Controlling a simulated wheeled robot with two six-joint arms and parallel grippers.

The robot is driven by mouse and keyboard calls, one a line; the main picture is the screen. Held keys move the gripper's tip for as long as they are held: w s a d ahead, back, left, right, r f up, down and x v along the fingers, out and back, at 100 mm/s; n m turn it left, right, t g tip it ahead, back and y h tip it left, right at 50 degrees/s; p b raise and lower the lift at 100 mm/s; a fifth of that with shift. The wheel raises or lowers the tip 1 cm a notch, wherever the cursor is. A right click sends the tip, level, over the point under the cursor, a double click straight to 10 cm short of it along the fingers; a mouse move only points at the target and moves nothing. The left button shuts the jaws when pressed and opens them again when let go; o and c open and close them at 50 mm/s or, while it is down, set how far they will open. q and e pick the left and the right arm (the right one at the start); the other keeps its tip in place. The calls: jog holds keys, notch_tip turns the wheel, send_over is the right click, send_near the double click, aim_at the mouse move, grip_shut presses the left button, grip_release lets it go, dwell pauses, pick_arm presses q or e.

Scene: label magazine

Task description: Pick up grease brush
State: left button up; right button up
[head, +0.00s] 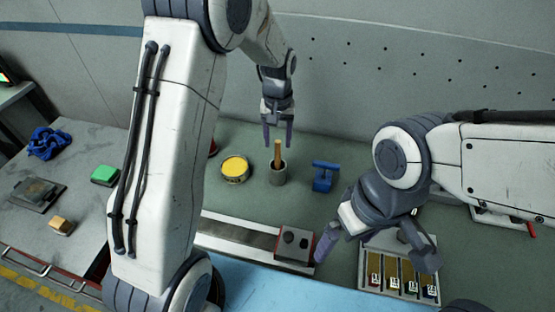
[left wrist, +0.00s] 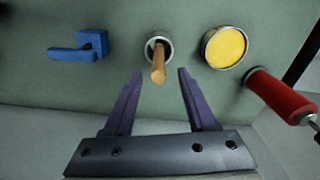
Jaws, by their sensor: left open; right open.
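The grease brush (head: 277,152) stands upright in a grey cup (head: 278,175) on the green bench top, with its wooden handle upward. In the left wrist view the brush handle (left wrist: 158,66) sticks out of the round cup (left wrist: 151,44), between and beyond the fingertips. My left gripper (head: 277,144) is open and empty, pointing down just above the handle; it also shows in the left wrist view (left wrist: 160,76). The brush's lower end is hidden in the cup. My right gripper (head: 372,262) is open, low at the right near the label magazine, apart from the brush.
A yellow-topped tin (head: 235,167) stands left of the cup and a blue bracket (head: 323,177) right of it. A red-handled tool (left wrist: 280,96) lies beyond the tin. The label magazine (head: 373,293) and a rail with a block (head: 294,243) are nearer. A wall stands behind.

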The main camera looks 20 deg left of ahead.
aim_at(278, 169)
pick_arm(q)
jog(key=shift+f, duration=0.75)
jog(key=shift+s+f+p, duration=0.15)
jog(key=shift+f+p, duration=0.15)
jog(key=shift+p, duration=0.1)
jog(key=f, duration=0.1)
jog(key=f+p, duration=0.1)
jog(key=f, duration=0.1)
jog(key=shift+s+d+f+p, duration=0.15)
jog(key=shift+s+f+p, duration=0.15)
jog(key=shift+f+p, duration=0.05)
jog(key=shift+f, duration=0.45)
jog(key=shift+w, duration=0.1)
grip_shut()
